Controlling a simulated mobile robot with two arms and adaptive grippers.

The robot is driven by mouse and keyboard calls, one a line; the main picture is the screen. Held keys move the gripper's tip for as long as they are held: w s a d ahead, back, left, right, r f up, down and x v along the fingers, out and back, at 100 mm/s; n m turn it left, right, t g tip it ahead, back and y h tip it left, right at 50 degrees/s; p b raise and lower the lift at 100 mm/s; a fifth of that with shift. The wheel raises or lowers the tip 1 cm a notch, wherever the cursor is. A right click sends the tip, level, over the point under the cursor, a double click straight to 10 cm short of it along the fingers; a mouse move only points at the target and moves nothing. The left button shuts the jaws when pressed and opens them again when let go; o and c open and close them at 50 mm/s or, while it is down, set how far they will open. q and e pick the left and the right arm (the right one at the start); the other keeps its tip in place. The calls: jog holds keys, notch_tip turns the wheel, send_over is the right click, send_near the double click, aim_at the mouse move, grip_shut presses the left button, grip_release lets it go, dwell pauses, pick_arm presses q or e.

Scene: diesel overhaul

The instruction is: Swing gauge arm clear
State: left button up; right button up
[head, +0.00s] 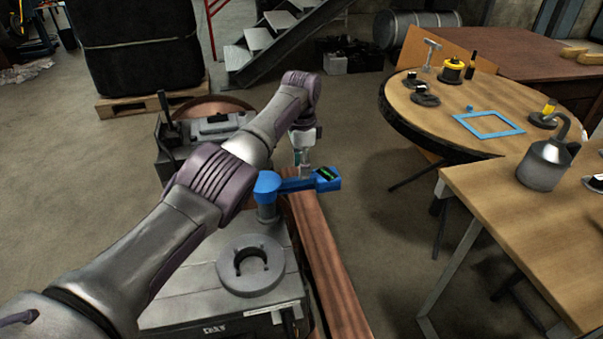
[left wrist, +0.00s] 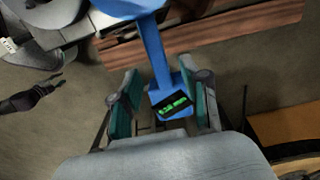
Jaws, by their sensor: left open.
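The blue gauge arm (head: 297,184) reaches right from a blue post (head: 267,200) on the grey machine block, and its end carries a dark display with green digits (head: 326,173). My left gripper (head: 304,170) points down at the outer part of the arm. In the left wrist view the open green-padded fingers of my left gripper (left wrist: 163,97) lie on either side of the gauge arm's display end (left wrist: 172,103). Whether either pad touches the arm I cannot tell. My right gripper is in neither view.
A grey ring (head: 251,265) sits on the block in front of the post. A reddish-brown beam (head: 326,262) runs along the block's right side.

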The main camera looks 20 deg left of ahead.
pick_arm(q)
notch_tip(320, 180, up, 9)
jog(key=shift+f, duration=0.15)
dwell(0.4)
